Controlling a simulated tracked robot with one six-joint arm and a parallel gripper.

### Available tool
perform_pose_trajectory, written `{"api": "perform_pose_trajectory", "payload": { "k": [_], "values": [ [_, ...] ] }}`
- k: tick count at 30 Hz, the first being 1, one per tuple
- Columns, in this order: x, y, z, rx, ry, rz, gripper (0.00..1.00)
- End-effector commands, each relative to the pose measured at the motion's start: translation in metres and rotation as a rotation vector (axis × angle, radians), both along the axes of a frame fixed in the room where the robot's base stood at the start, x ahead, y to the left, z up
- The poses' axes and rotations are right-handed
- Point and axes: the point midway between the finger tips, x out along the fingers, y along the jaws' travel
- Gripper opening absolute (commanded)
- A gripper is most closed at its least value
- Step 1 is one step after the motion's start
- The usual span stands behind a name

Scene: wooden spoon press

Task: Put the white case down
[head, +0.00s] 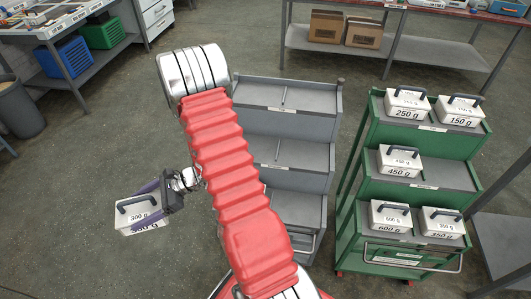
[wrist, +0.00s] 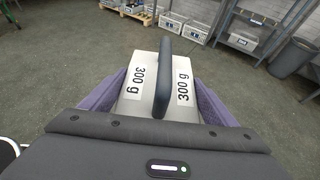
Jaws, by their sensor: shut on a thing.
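The white case (head: 144,214) is marked 300 g and has a dark handle on top. My gripper (head: 160,195) is shut on it and holds it out to the left of my arm in the head view. In the wrist view the case (wrist: 135,93) sits between the two purple finger pads, its handle running along its middle. Grey floor shows around the case. The rear of the case is hidden behind my gripper's body in the wrist view.
An empty grey tiered cart (head: 290,92) stands right of my arm. A green tiered cart (head: 372,135) beside it carries several white weight cases. A workbench with bins (head: 72,57) is at upper left, a grey waste bin (head: 18,105) at the left edge. A shelf with cardboard boxes (head: 326,27) is behind.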

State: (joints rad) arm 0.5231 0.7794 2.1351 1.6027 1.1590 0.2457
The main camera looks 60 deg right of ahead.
Motion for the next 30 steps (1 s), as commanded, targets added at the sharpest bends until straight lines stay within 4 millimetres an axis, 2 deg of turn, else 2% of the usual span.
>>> {"api": "perform_pose_trajectory", "payload": {
  "k": [6,14,22,30],
  "values": [
    [0.020,-0.084,0.028,-0.004,-0.007,-0.094,0.50],
    [0.021,-0.199,0.065,-0.003,-0.006,-0.211,0.50],
    [-0.008,-0.314,0.104,-0.004,-0.005,-0.327,0.50],
    [-0.063,-0.417,0.143,-0.003,-0.003,-0.443,0.50]
  ]
}}
